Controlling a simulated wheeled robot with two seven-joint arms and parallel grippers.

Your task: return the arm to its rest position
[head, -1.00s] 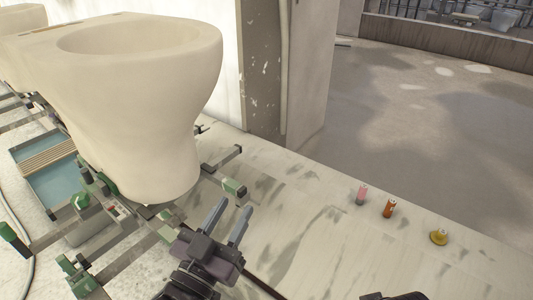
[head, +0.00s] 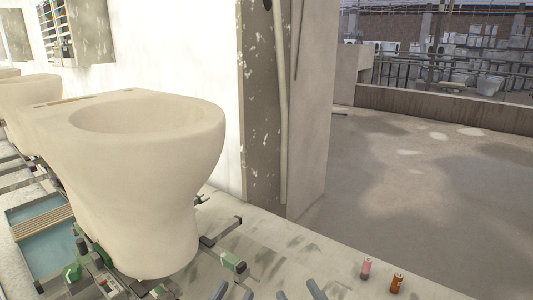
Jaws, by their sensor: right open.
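My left gripper (head: 233,292) shows only as two grey fingertips at the bottom edge, apart with nothing seen between them. My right gripper (head: 299,292) is just right of it, also only two spread fingertips with nothing seen between them. The rest of both grippers and arms is below the picture. Both are in front of the worktop and to the right of the big cream toilet bowl (head: 150,180), apart from it in the picture.
The bowl stands on a carousel frame with green-tipped arms (head: 232,262). A blue tray (head: 40,255) with slats lies at left. A pink bottle (head: 366,269) and an orange bottle (head: 397,283) stand at lower right. A wall post (head: 265,110) rises behind the worktop.

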